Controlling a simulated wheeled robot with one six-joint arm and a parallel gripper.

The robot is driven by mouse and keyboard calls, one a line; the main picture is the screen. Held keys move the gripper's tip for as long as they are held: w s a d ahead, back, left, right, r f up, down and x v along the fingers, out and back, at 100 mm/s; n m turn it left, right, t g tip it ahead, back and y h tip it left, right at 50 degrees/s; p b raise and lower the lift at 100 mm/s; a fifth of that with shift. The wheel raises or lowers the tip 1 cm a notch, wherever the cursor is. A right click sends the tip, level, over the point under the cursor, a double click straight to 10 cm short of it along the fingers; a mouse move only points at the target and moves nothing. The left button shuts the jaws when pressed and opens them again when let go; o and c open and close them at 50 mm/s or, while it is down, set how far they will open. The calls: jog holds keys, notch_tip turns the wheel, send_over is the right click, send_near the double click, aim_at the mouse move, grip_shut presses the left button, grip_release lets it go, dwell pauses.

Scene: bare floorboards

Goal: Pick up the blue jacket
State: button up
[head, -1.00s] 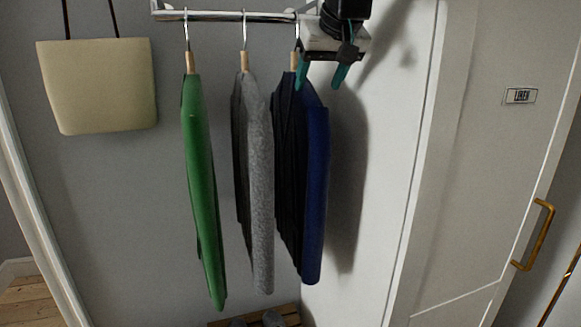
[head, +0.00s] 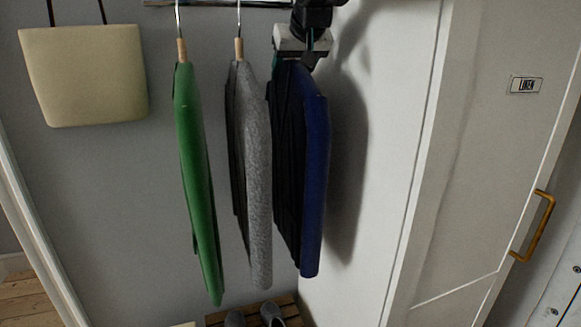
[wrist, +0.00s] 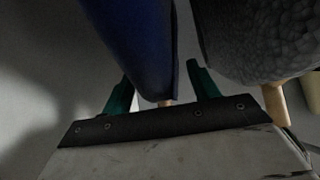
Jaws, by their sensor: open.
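The blue jacket (head: 316,175) hangs at the right end of the row, on the rail. It also shows in the wrist view (wrist: 140,45), its top lying between my two teal fingers. My gripper (wrist: 160,75) is open, one finger on each side of the jacket's top and its wooden hanger neck (wrist: 166,103). I cannot tell whether the fingers touch it. In the head view my gripper (head: 300,52) sits at the top of the jacket and hides its hanger; the fingers are mostly hidden there.
A grey jacket (head: 256,170) hangs close on the left, near one finger in the wrist view. A green jacket (head: 198,185) hangs further left, then a cream bag (head: 85,75). A wall and white door (head: 470,180) stand to the right. Shoes (head: 270,313) are below.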

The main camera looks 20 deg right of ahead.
grip_shut()
jog(key=shift+r, duration=0.1)
jog(key=shift+r, duration=0.1)
